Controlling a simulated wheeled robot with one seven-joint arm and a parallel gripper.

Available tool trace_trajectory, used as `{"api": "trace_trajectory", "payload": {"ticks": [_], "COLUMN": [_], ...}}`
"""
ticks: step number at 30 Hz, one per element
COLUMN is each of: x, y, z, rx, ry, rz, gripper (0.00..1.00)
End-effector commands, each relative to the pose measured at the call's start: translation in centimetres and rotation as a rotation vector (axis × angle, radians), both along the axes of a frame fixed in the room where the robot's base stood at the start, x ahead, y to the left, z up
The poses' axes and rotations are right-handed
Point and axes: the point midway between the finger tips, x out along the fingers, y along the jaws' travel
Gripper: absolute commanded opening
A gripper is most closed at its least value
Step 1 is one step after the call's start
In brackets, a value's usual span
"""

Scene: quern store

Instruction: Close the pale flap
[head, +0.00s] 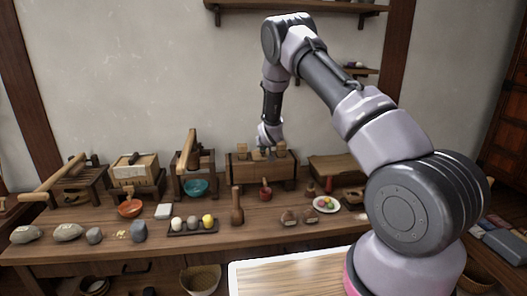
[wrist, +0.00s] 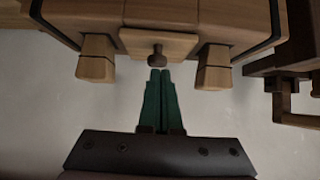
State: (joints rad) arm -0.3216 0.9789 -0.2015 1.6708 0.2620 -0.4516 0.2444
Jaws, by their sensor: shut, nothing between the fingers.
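A wooden box with dark edges (head: 243,172) stands at the back of the bench in the head view; its underside and edges fill the top of the wrist view (wrist: 75,12). A pale wooden flap (wrist: 180,42) with a dark round knob (wrist: 155,50) sits between two pale wooden blocks in the wrist view. How far the flap stands open I cannot tell. My gripper (wrist: 158,72) has its green fingers together and empty, tips close to the knob; whether they touch is unclear. In the head view my gripper (head: 267,149) is at the top of the box, its fingers hardly visible.
A teal bowl (head: 195,188) and wooden stand are left of the box. A red-topped pestle pot (head: 265,192) stands before it, a plate (head: 326,204) to the right. Several stones and eggs line the bench front. A shelf (head: 300,6) hangs above.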

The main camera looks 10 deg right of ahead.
Motion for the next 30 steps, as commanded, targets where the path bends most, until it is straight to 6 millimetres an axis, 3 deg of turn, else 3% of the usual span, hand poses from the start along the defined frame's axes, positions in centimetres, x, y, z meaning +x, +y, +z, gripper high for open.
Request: {"api": "trace_trajectory", "payload": {"ticks": [2, 12, 20, 23, 26, 30], "x": [1.3, -5.4, -7.5, -7.7, -8.2, -10.3], "y": [-0.4, -0.5, -0.6, -1.0, -1.7, -3.0], "z": [2.6, 0.1, -0.3, 1.7, 5.7, 12.5], "rx": [0.002, -0.001, 0.004, 0.020, 0.053, 0.116], "ry": [-0.025, -0.029, -0.033, -0.027, -0.012, 0.030], "rz": [-0.002, -0.003, -0.007, -0.022, -0.051, -0.096], "gripper": [0.00, 0.00, 0.00, 0.00, 0.00, 0.00]}}
